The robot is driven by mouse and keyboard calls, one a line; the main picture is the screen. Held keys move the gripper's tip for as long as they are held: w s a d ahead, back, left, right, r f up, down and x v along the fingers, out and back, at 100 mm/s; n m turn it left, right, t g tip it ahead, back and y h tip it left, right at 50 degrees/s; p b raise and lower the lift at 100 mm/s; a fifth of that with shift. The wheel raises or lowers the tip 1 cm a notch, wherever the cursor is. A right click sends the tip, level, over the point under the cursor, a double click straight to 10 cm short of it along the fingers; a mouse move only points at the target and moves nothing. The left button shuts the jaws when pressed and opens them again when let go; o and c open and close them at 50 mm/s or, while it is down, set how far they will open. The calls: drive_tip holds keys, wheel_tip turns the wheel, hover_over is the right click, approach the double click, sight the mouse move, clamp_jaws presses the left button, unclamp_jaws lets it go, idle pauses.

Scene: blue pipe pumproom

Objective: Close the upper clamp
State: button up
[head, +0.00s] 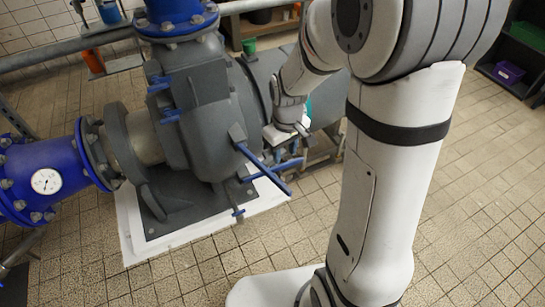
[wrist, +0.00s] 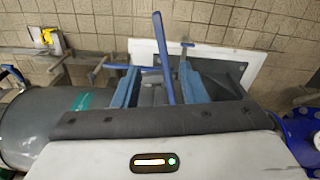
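The grey pump casing (head: 205,110) carries several blue clamp handles. A long blue lever (head: 262,169) slants down from its right side. Smaller blue handles (head: 163,84) are higher on the casing; I cannot tell which is the upper clamp. My gripper (head: 283,151) is right of the casing, close to the long levers, its fingers partly hidden in the head view. In the wrist view my gripper (wrist: 158,88) has its blue fingers spread. A blue lever (wrist: 164,58) shows upright between them; contact cannot be told.
A blue pipe with a round gauge (head: 46,181) is at the left. The pump stands on a white plinth (head: 190,235). A small blue T-handle (head: 238,212) is low near the plinth edge. Tiled floor (head: 480,190) is clear at right, with a dark shelf (head: 520,50) behind.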

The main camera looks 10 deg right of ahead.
drive_tip(key=n+b, duration=0.1)
drive_tip(key=b, duration=0.1)
hover_over(279, 181)
wheel_tip(279, 181, down, 8)
drive_tip(key=shift+f, duration=0.25)
wheel_tip(279, 181, down, 8)
drive_tip(key=b, duration=0.2)
drive_tip(key=shift+r+b, duration=0.1)
drive_tip(key=shift+b, duration=0.25)
drive_tip(key=shift+c, duration=0.6)
clamp_jaws()
